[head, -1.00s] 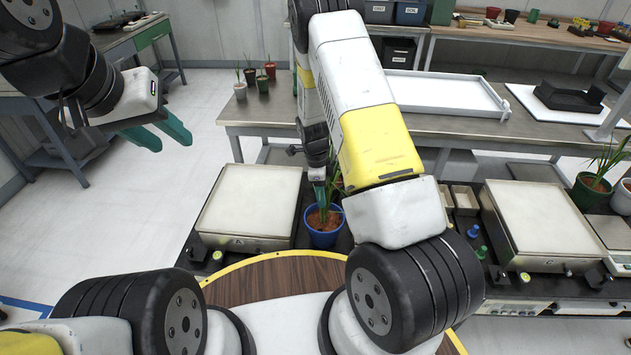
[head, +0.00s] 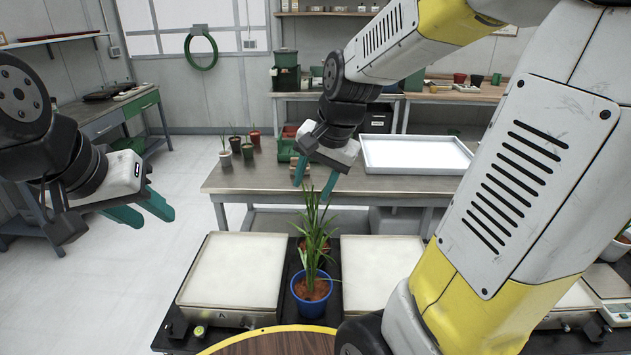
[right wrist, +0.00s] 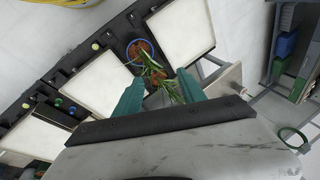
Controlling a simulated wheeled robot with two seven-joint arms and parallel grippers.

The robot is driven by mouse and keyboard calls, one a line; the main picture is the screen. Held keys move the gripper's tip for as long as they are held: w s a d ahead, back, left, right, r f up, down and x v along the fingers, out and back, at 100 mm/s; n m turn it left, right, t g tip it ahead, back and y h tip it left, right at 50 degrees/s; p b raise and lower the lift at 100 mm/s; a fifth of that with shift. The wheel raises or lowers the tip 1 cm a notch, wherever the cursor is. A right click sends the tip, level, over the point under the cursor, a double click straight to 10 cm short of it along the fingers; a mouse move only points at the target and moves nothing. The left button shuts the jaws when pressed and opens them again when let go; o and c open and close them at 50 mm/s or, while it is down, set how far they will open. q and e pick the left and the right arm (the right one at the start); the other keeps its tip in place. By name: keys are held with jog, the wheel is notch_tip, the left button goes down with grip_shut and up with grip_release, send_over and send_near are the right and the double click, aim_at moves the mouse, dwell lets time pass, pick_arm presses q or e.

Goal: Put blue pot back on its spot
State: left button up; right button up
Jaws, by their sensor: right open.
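The blue pot (head: 312,304) with brown soil and a long-leaved green plant stands upright on the dark bench, between two pale-topped scales. It also shows in the right wrist view (right wrist: 149,44), beyond the fingers. A terracotta-coloured pot with a similar plant stands close behind it, partly hidden by leaves. My right gripper (head: 317,184) is open and empty, above and beyond the blue pot, clear of it. Its green fingers frame leaves in the right wrist view (right wrist: 160,92) without holding them. My left gripper (head: 143,210) hangs open and empty at the left, far from the pot.
The left scale (head: 234,272) and another scale (head: 376,268) flank the pots. A grey table (head: 245,181) with a white tray (head: 416,151) stands behind. Small potted plants stand on its left end. My right arm hides much of the right side.

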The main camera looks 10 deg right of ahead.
jog(key=s+r+n+t, duration=0.1)
jog(key=s+r+n, duration=0.1)
jog(key=s, duration=0.4)
jog(key=s+r+n+t, duration=0.1)
jog(key=s+r+n, duration=0.2)
jog(key=s+n, duration=0.2)
jog(key=shift+s+r, duration=0.35)
